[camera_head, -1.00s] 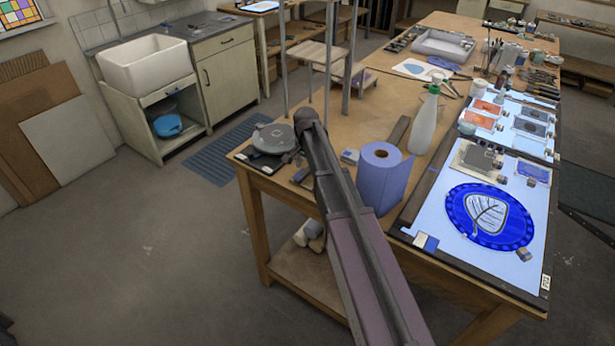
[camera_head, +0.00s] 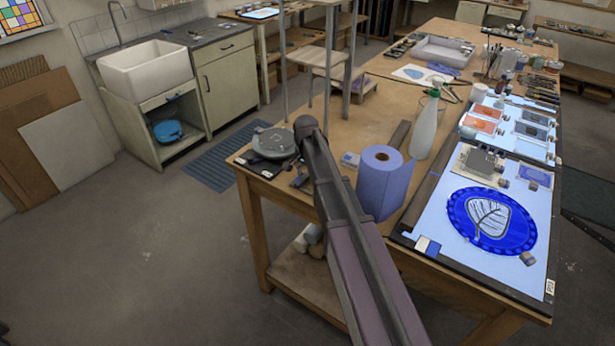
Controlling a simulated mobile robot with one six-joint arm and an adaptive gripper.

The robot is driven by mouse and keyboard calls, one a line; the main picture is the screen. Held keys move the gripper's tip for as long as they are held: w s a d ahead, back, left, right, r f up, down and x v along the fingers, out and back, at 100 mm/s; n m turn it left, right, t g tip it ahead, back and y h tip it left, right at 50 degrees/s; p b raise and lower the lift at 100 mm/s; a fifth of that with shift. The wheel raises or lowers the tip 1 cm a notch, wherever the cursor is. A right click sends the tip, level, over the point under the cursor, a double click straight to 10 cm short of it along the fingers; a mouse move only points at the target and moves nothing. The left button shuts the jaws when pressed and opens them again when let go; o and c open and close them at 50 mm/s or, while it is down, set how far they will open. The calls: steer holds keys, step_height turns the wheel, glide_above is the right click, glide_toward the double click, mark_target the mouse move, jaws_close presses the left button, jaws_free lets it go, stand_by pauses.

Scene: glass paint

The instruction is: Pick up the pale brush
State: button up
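My arm reaches up from the bottom edge, and its rounded dark joint stands over the near left part of the wooden table. A small dark part beside the arm looks like my gripper (camera_head: 299,179); it is mostly hidden and its fingers cannot be made out. It is close to a round grey turntable-like disc (camera_head: 274,142). Several brushes stand in a jar (camera_head: 494,60) at the far right of the table, and more thin tools (camera_head: 541,88) lie at the right edge. I cannot tell which one is the pale brush.
A blue paper roll (camera_head: 384,182) and a spray bottle (camera_head: 426,125) stand right of my arm. A lit panel (camera_head: 440,225) carries a blue oval glass piece (camera_head: 491,219). A metal-posted rack (camera_head: 330,60) stands behind. Bare wood shows mid-table (camera_head: 385,105).

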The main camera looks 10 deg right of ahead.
mark_target(306, 175)
jaws_close()
steer(key=shift+r, duration=0.15)
step_height(306, 175, up, 4)
steer(key=p, duration=0.3)
steer(key=shift+f+p, duration=0.25)
steer(key=shift+p, duration=0.15)
steer(key=s+r+p, duration=0.1)
steer(key=s, duration=1.5)
steer(key=shift+d, duration=0.25)
steer(key=shift+w+a, duration=0.1)
